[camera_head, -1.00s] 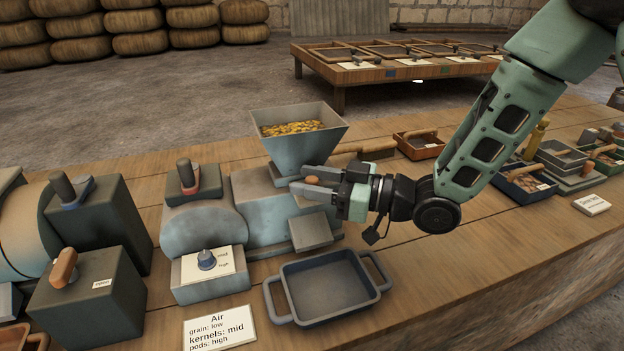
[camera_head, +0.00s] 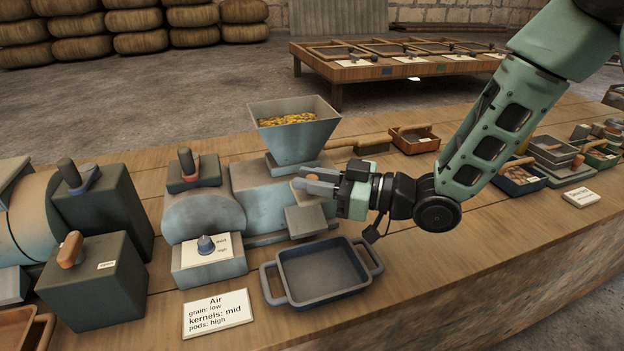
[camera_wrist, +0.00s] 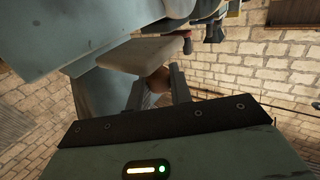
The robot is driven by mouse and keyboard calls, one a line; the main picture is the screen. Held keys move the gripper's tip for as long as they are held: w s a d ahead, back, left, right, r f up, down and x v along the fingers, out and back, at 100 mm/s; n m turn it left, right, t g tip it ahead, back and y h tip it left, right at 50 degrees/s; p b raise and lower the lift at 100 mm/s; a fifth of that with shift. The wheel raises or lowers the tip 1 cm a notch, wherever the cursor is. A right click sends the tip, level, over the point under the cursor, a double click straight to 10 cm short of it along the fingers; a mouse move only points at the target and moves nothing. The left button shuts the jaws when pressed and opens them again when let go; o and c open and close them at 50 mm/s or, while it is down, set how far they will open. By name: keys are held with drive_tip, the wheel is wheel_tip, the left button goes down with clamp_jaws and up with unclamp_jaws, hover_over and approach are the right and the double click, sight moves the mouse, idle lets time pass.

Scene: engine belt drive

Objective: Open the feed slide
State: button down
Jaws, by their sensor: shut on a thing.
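The feed slide's rounded wooden knob (camera_head: 312,177) shows below the hopper (camera_head: 294,136), at the right of the blue-grey machine (camera_head: 268,205). My gripper (camera_head: 307,180) reaches in from the right and is shut on the knob. In the wrist view the brown knob (camera_wrist: 158,77) is between the two fingers (camera_wrist: 158,90), beside a pale flat plate (camera_wrist: 152,54). The hopper holds yellow kernels (camera_head: 288,119). My fingers partly hide the slide, and I cannot tell how far it is open.
A grey tray (camera_head: 322,275) with two handles sits in front of the machine's spout (camera_head: 306,221). The air dial (camera_head: 206,245) and its card (camera_head: 217,313) are to the left. Small trays and a brush (camera_head: 359,144) lie right of the hopper.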

drive_tip(key=c, duration=1.3)
unclamp_jaws()
drive_tip(key=v, duration=1.7)
drive_tip(key=shift+d+b, duration=0.2)
drive_tip(key=shift+b, duration=0.2)
